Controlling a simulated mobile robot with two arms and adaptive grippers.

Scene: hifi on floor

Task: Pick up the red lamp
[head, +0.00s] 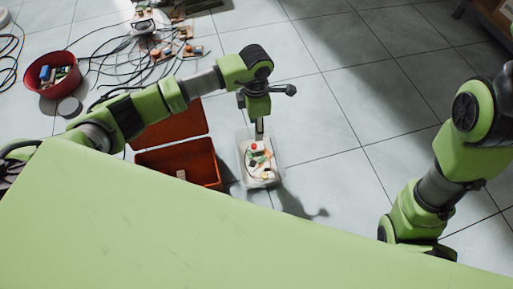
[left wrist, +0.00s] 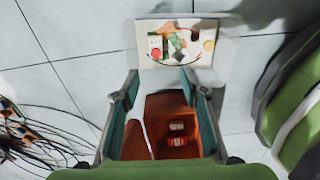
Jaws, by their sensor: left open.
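A small red round piece that looks like the red lamp (head: 254,146) lies among other small parts in a pale shallow box (head: 276,160) on the floor. It also shows in the left wrist view (left wrist: 155,53), near the left side of the box. My left gripper (head: 259,128) points down above the far part of the box. In the left wrist view the two fingers (left wrist: 160,78) stand apart with nothing between them, and the box lies beyond their tips. I cannot tell the exact height above the parts. My right arm shows at the right, but its gripper is hidden.
An open orange-red case (head: 203,162) with a raised lid stands left of the box. A red bowl (head: 55,92) with parts, tangled cables (head: 110,58) and small circuit boards lie at the upper left. The tiled floor right of the box is clear.

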